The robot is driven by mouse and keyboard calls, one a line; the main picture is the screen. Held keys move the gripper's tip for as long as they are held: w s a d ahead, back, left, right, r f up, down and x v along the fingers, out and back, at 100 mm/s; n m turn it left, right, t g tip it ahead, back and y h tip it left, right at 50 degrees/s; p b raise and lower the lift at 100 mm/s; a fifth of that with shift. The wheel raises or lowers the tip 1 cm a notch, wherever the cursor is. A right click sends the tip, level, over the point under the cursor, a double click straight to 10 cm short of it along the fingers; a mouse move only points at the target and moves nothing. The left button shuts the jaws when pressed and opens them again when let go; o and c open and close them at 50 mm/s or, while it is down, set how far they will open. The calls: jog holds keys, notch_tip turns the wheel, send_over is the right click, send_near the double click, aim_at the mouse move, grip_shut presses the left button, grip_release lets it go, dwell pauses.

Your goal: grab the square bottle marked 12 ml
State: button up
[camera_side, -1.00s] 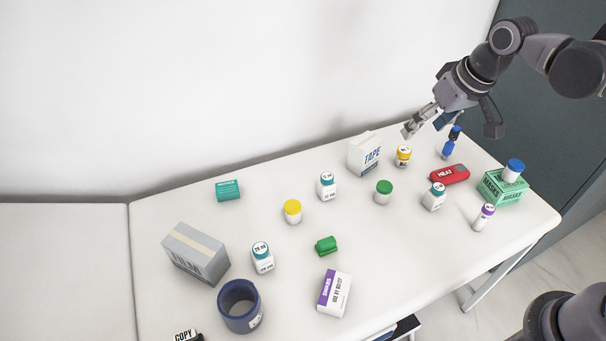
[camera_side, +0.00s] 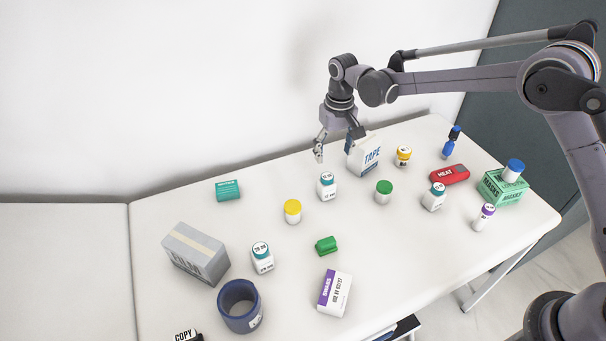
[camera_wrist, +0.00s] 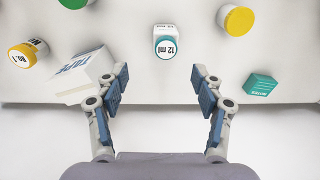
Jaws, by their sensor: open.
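The square bottle marked 12 ml (camera_wrist: 167,43) has a white body and a teal cap, and its label reads clearly in the wrist view. It stands upright on the table in the side view (camera_side: 327,187). My gripper (camera_side: 335,150) is above and behind it near the wall, apart from it. In the wrist view my gripper (camera_wrist: 160,85) is open and empty, with the bottle ahead of the gap between the fingers. Two similar teal-capped bottles stand elsewhere, one at front left (camera_side: 262,258) and one at right (camera_side: 434,197).
The white TAPE box (camera_side: 366,155) stands close to the right of my gripper. A yellow-capped jar (camera_side: 292,211) and a green-capped jar (camera_side: 383,192) stand on either side of the bottle. The wall is close behind. The table in front of the bottle is mostly clear.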

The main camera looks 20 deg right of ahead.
aim_at(327, 184)
jog(key=shift+w+a+f, duration=0.15)
jog(key=shift+a+f, duration=0.05)
jog(key=shift+f, duration=0.3)
jog(key=shift+w+a+f, duration=0.1)
jog(key=shift+a+f, duration=0.05)
jog(key=shift+f, duration=0.35)
notch_tip(327, 184, down, 11)
jog(key=shift+a+r, duration=0.1)
jog(key=shift+a, duration=0.05)
jog(key=c, duration=1)
